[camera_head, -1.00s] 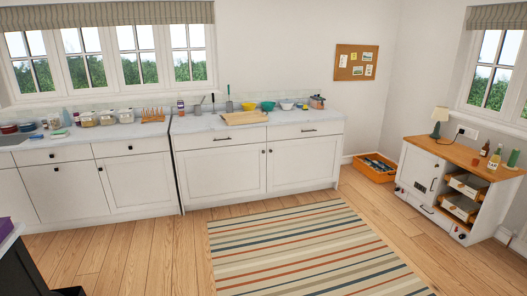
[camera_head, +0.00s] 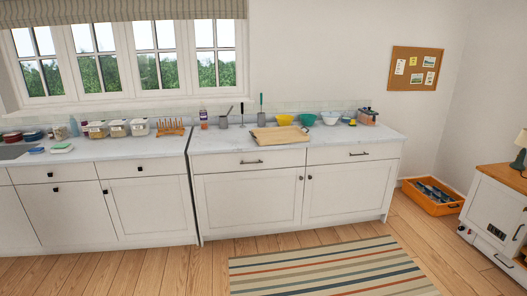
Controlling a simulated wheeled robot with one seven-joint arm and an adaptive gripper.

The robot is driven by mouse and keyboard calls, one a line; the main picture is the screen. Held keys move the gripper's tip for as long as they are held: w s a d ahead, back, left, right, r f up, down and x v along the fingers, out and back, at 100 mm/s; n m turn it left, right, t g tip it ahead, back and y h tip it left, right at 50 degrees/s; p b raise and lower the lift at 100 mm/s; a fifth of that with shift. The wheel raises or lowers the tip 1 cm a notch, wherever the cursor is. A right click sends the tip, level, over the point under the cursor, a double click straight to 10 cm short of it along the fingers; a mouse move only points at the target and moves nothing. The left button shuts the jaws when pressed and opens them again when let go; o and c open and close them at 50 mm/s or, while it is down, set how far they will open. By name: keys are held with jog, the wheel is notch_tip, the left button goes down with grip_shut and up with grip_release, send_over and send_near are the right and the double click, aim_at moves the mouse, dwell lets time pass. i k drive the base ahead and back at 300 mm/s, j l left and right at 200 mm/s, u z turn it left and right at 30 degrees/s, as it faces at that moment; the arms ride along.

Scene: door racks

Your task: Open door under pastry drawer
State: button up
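White base cabinets run along the back wall, all shut. The right-hand unit has a left drawer (camera_head: 225,162) with a bar handle above a left door (camera_head: 247,203), and a right drawer (camera_head: 340,156) above a right door (camera_head: 345,192). The two doors have dark knobs near their shared middle edge. The left-hand unit has a drawer (camera_head: 160,172) above a door (camera_head: 148,210), and another drawer (camera_head: 35,175) above a door (camera_head: 75,215). No label shows which drawer is the pastry drawer. A wooden board (camera_head: 280,138) lies on the counter above the right-hand unit's left drawer. My gripper is out of view.
A striped rug (camera_head: 325,270) lies before the right-hand unit on bare wooden floor. An orange crate (camera_head: 432,207) stands on the floor right of the cabinets. A white cabinet with a wooden top (camera_head: 500,174) stands at the right edge. Bowls, jars and a rack stand on the counter.

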aim_at(333, 192)
jog(key=i, duration=2.05)
jog(key=i+z, duration=0.1)
jog(key=i, duration=0.55)
jog(key=i+j, duration=0.15)
jog(key=i, duration=0.5)
jog(key=i+z, duration=0.15)
jog(key=i, duration=0.5)
jog(key=i+j+z, duration=0.2)
jog(key=l, duration=0.1)
